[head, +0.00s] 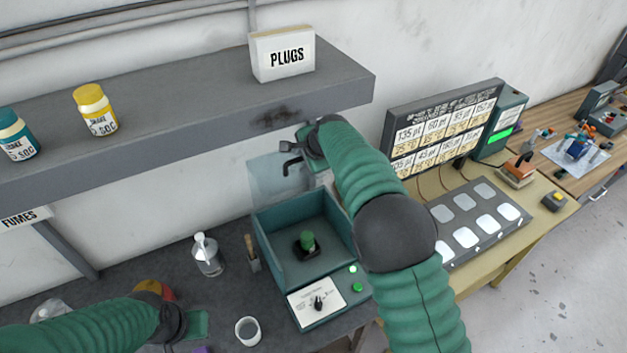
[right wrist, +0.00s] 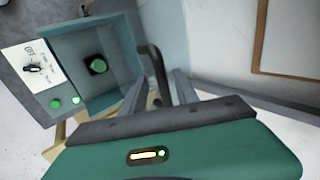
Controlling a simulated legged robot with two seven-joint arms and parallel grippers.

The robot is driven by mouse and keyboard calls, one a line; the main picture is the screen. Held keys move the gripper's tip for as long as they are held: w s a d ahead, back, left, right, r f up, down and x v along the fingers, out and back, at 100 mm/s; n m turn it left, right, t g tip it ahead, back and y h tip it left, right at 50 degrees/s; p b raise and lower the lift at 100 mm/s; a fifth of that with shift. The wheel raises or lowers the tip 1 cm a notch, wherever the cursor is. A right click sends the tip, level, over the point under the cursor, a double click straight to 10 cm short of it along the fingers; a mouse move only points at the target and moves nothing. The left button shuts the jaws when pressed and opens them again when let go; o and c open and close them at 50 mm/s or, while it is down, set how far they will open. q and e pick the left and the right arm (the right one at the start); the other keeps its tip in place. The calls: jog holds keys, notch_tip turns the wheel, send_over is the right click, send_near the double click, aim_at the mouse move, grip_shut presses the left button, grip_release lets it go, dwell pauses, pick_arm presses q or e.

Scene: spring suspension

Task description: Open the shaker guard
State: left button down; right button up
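The shaker (head: 325,262) is a teal open-topped box with a dial panel on its front and a green-capped item (head: 307,242) inside. Its clear guard (head: 275,183) stands raised at the back of the box, leaving the top uncovered. A dark bent handle (head: 288,166) is at the guard's upper edge; it also shows in the right wrist view (right wrist: 153,68). My right gripper (right wrist: 162,90) is at the handle, its fingers apart on either side with gaps showing. My left gripper (head: 200,326) is low at left, its fingers unclear.
A grey shelf (head: 190,125) with a PLUGS box (head: 284,55) and two jars overhangs the bench behind. A clear bottle (head: 208,255), a brush holder (head: 253,262) and a white cup (head: 248,331) stand left of the shaker. A pad panel (head: 470,240) lies at right.

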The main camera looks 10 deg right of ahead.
jog(key=s+d+b, duration=0.3)
jog(key=s+b, duration=0.2)
jog(key=s, duration=0.5)
jog(key=shift+s+d+b, duration=0.2)
jog(key=shift+s+b, duration=0.1)
jog(key=shift+w+a, duration=0.1)
jog(key=shift+w, duration=0.1)
jog(key=s+d+f+n+g+h+b, duration=0.1)
jog(key=s+d+f+n+b, duration=0.3)
jog(key=s+f, duration=1)
jog(key=s+d+f+n+g+h+b, duration=0.1)
jog(key=s+d+f+n+g+b, duration=0.2)
jog(key=s+f+n+b, duration=0.7)
jog(key=s+f+b, duration=0.2)
jog(key=s+f, duration=0.2)
jog(key=f, duration=0.5)
jog(key=shift+s+d+g, duration=0.3)
jog(key=shift+s+d, duration=0.1)
jog(key=shift+w, duration=0.1)
